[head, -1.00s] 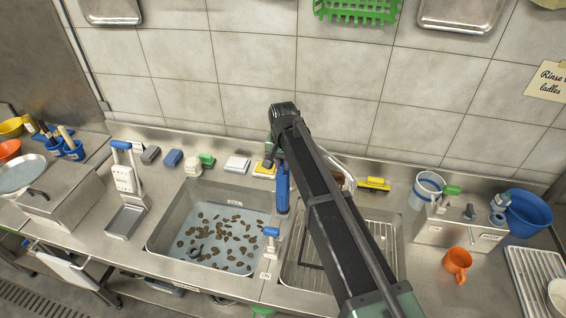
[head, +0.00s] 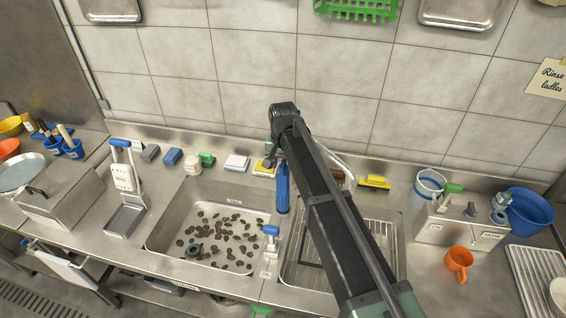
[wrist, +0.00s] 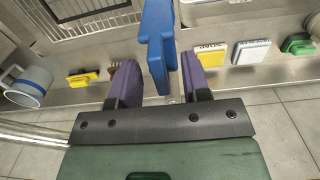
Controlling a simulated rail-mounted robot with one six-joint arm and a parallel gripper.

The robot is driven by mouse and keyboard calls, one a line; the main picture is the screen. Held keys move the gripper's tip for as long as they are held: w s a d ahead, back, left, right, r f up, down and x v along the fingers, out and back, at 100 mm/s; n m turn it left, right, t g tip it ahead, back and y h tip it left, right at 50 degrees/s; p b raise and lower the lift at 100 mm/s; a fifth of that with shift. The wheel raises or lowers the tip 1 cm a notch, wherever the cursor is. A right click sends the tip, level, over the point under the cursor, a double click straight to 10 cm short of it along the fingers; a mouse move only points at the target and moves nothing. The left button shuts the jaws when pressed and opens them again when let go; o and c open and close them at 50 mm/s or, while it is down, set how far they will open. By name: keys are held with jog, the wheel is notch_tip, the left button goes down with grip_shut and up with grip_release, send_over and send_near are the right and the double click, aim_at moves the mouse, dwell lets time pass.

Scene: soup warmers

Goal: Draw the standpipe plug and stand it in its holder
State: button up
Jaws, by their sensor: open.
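A long blue piece, which looks to be the standpipe plug (head: 282,188), is upright at the back of the divider between the two basins. In the wrist view the blue piece (wrist: 159,45) lies between the purple fingers of my gripper (wrist: 160,85), with a gap on each side. The gripper is open. Its fingers are hidden behind my arm in the head view. I cannot make out the holder or the plug's lower end. In the left basin (head: 165,232), a dark round fitting (head: 193,250) sits among scattered brown bits on the bottom.
A blue-topped lever (head: 271,232) stands on the front of the divider. Sponges, including a white one (head: 237,162), line the back ledge. A yellow brush (head: 374,182) lies right of my arm. A steel box (head: 455,232) and orange mug (head: 459,262) stand farther right.

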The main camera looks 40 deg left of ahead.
notch_tip(320, 180, up, 11)
jog(key=p, duration=1)
jog(key=shift+f, duration=0.15)
jog(key=shift+f, duration=0.1)
jog(key=s+d+f+m+b, duration=0.1)
jog(key=d+f+b, duration=0.4)
jog(key=d, duration=1.4)
jog(key=s+d+f+m+b, duration=0.2)
jog(key=d+f+b, duration=0.4)
jog(key=d, duration=1.4)
jog(key=s+d+f+m+b, duration=0.1)
jog(key=s+d+f+b, duration=0.2)
jog(key=d, duration=1.6)
notch_tip(320, 180, down, 3)
jog(key=b, duration=0.2)
jog(key=shift+d+r+m+b, duration=0.15)
jog(key=shift+d+m+b, duration=0.2)
jog(key=shift+m, duration=0.05)
